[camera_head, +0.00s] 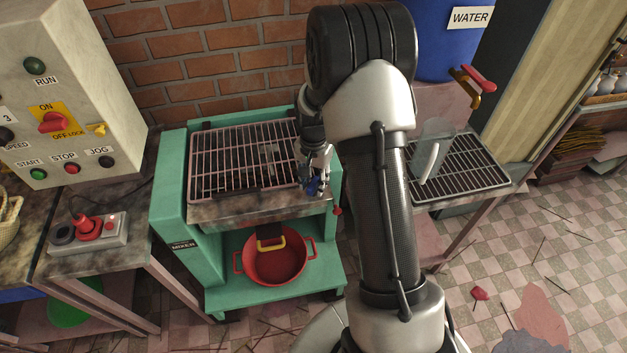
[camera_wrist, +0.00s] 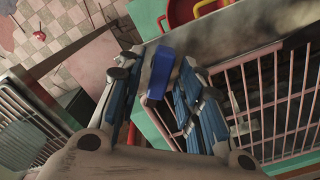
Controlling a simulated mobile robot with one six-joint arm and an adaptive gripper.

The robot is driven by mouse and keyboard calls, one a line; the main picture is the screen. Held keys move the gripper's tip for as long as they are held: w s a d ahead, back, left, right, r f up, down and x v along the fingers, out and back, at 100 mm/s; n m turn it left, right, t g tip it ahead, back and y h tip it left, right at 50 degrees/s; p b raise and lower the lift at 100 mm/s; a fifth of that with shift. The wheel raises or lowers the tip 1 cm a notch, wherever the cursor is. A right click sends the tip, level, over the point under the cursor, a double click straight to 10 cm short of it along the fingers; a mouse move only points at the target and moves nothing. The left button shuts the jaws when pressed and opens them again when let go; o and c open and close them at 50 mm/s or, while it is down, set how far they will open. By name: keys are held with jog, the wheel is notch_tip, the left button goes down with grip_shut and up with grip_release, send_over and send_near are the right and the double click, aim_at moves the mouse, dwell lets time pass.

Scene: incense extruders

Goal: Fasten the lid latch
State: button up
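The mixer's lid (camera_head: 245,158) is a pinkish wire grating and lies down on top of the green mixer (camera_head: 172,215). My gripper (camera_head: 316,184) is low over the lid's front right corner. In the wrist view my gripper (camera_wrist: 160,68) has its two blue-padded fingers apart. A blue block (camera_wrist: 160,76), which looks like the latch handle, shows between the fingers, close to the fingertips. I cannot tell whether either finger touches it. In the head view the fingers and arm hide most of the latch, so its position cannot be told.
A red pot (camera_head: 275,262) sits on the mixer's lower shelf. A small red knob (camera_head: 337,211) is at the front right. Another grate (camera_head: 465,170) with a clear container (camera_head: 434,150) stands to the right. A control box (camera_head: 60,90) stands at the left.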

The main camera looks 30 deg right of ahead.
grip_shut()
jog(key=shift+n, duration=0.4)
jog(key=n+p, duration=0.1)
jog(key=n, duration=0.1)
jog(key=shift+n, duration=0.4)
jog(key=shift+n+p, duration=0.45)
jog(key=shift+n, duration=1.55)
jog(key=shift+o, duration=0.9)
grip_release()
